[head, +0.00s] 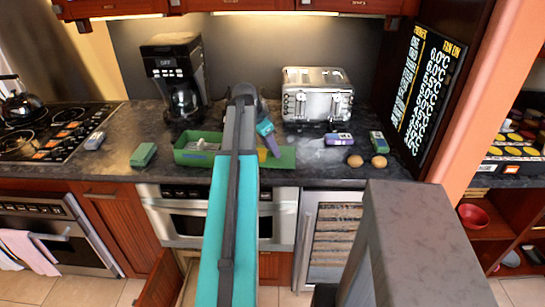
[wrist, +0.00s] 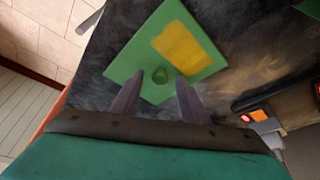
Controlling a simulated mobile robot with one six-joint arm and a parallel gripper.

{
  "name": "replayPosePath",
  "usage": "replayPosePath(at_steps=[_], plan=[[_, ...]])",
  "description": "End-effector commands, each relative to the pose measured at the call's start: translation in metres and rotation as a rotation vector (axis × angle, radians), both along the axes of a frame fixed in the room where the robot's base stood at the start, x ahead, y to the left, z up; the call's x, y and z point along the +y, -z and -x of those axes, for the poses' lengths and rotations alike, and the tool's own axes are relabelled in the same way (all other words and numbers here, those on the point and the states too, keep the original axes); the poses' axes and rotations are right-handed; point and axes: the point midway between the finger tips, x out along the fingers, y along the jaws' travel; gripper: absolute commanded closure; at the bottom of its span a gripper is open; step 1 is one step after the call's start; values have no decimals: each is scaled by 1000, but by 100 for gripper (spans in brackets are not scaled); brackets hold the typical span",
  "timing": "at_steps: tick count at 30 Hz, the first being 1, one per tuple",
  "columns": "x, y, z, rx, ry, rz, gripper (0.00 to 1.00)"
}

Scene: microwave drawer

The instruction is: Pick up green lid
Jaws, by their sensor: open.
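The green lid (wrist: 140,58) lies flat on the dark counter, with a small round green knob (wrist: 160,75) and a yellow patch (wrist: 183,46) on top. In the head view the lid (head: 284,160) is partly hidden behind my arm. My gripper (wrist: 158,84) is open above the lid, its two dark fingers on either side of the knob in the wrist view. I cannot tell how far above the knob the fingertips are. In the head view the gripper (head: 268,138) points down toward the lid.
A green open box (head: 185,157) stands left of the lid, a green block (head: 143,154) further left. A coffee maker (head: 176,75) and toaster (head: 317,95) stand behind. Two brown round items (head: 367,161) and small packages (head: 338,139) lie to the right.

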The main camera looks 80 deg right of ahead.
Motion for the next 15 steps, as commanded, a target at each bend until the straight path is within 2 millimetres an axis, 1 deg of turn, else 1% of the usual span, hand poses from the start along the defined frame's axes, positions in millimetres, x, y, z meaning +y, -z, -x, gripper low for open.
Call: replayPosePath(at_steps=[2,9,15], plan=[[0,0,0,0,0,0,59],[0,0,0,0,-1,0,99],[0,0,-1,0,-1,0,100]])
